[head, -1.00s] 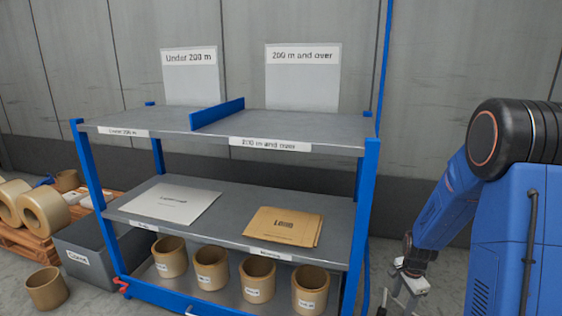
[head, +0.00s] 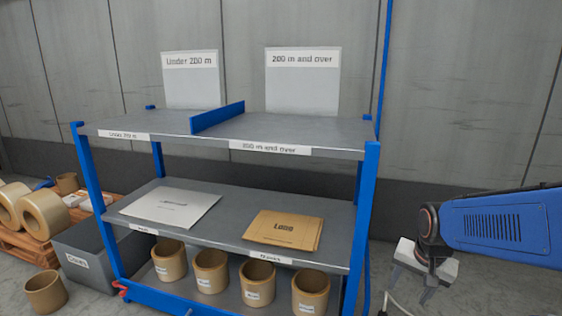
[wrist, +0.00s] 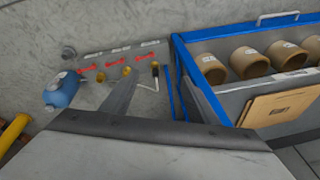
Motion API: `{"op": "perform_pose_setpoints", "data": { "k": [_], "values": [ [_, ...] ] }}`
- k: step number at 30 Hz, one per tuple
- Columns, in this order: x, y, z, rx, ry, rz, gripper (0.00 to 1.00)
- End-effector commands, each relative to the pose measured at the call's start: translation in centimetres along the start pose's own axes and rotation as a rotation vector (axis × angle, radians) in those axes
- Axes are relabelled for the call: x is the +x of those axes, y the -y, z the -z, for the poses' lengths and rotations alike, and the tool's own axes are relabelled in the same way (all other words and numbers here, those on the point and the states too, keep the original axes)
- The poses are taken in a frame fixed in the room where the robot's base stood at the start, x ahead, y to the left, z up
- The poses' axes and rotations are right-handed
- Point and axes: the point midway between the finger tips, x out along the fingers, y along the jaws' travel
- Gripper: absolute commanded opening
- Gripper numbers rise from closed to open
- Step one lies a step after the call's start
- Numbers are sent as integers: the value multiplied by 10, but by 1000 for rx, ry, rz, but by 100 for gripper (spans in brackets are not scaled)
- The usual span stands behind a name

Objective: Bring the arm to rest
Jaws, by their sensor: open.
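My gripper (head: 411,285) is at the lower right of the head view, to the right of the blue rack and apart from it. Its two fingers point down and are spread, with nothing between them. In the wrist view the open fingers (wrist: 161,68) reach away from the camera over the floor, and the right finger overlaps the rack's corner in the picture. My blue arm link comes in from the right edge of the head view, roughly level.
The blue-framed rack (head: 366,195) has an empty top shelf; a white sheet (head: 170,207) and a brown envelope (head: 284,231) lie on its middle shelf, with several brown rolls below. A grey bin (head: 97,262) stands left. A blue cylinder (wrist: 62,92) shows in the wrist view.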

Motion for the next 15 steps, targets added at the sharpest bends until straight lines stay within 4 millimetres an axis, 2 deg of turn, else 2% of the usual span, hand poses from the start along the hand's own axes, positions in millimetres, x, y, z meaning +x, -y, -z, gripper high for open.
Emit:
{"op": "perform_pose_setpoints", "data": {
  "k": [1, 6, 15],
  "values": [
    [-11, -1, -8, -37, -13, 9, 54],
    [-42, -8, -37, -174, -41, 28, 54],
    [-84, -26, -90, -413, -95, 56, 54]
  ]
}}
